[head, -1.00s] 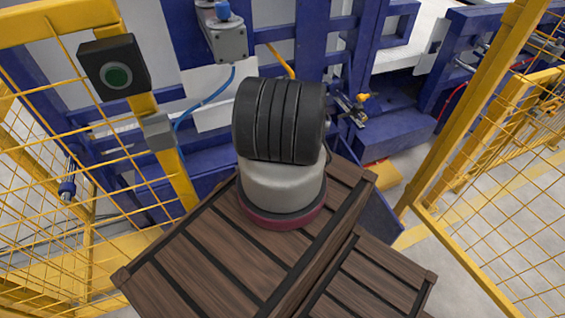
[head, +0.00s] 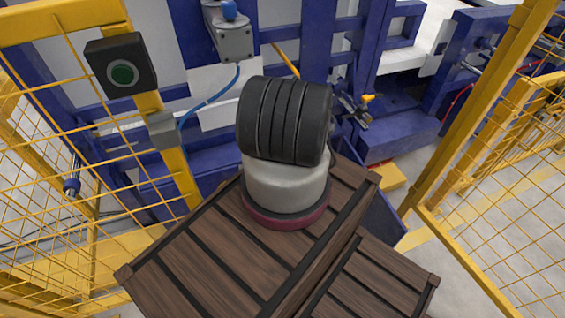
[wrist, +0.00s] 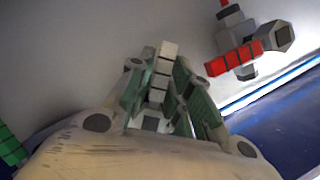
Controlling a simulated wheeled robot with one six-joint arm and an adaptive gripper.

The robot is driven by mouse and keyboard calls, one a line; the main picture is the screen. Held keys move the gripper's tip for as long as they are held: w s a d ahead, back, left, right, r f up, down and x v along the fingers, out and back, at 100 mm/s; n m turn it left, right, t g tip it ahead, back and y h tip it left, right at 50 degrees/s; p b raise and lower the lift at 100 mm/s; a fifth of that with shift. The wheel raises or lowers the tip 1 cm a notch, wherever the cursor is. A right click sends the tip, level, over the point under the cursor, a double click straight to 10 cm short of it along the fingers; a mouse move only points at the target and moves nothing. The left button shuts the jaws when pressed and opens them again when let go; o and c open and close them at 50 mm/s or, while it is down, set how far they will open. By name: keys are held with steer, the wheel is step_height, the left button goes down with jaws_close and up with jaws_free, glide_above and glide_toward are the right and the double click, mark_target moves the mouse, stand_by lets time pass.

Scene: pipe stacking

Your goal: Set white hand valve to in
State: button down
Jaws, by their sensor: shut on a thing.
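In the wrist view, a white segmented handle (wrist: 167,49), which looks like the white hand valve, stands between the fingers of my gripper (wrist: 158,78). The greenish fingers close on it from both sides, and their pads hide part of it. The valve's body is hidden by the gripper, so I cannot tell its set position.
A red-handled valve (wrist: 236,58) sits right of my gripper in the wrist view, with a green segmented piece (wrist: 10,147) at the left edge.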

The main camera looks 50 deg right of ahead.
steer(key=shift+d+r, duration=0.1)
steer(key=shift+d, duration=0.05)
steer(key=c, duration=1.5)
jaws_free()
steer(key=shift+s, duration=0.1)
steer(key=shift+o, duration=0.2)
steer(key=v, duration=1.2)
steer(key=shift+s, duration=0.1)
